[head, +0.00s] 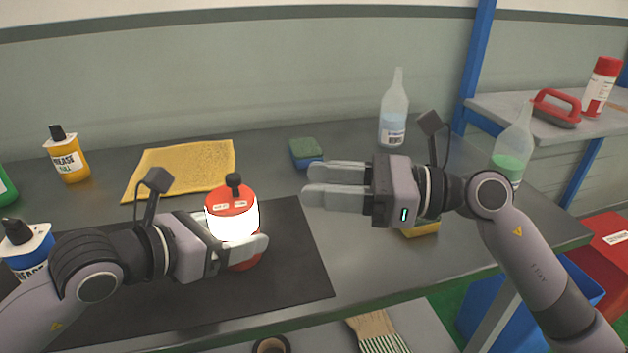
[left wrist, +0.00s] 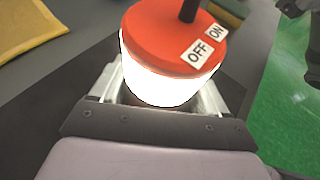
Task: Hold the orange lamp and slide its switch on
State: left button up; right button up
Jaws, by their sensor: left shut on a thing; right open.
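The orange lamp (head: 233,200) has a red-orange cap and base and a white glowing middle band, so it is lit. It stands upright on a dark mat (head: 290,270). My left gripper (head: 240,236) is shut around its band; the far finger is mostly hidden. In the left wrist view the lamp (left wrist: 175,50) shows OFF and ON labels on its cap, and a black knob (left wrist: 188,10) sticks up from it, cut by the frame's top edge. My right gripper (head: 308,183) is open and empty, to the right of the lamp and apart from it.
A yellow cloth (head: 185,165), a green-and-blue sponge (head: 306,152) and a clear bottle (head: 394,115) lie or stand behind. A yellow sponge (head: 420,231) is under my right gripper. Coloured bottles (head: 66,155) stand at left. A side shelf (head: 500,102) is at right.

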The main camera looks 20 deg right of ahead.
pick_arm(q)
jog(key=o, duration=1.4)
jog(key=shift+c, duration=0.2)
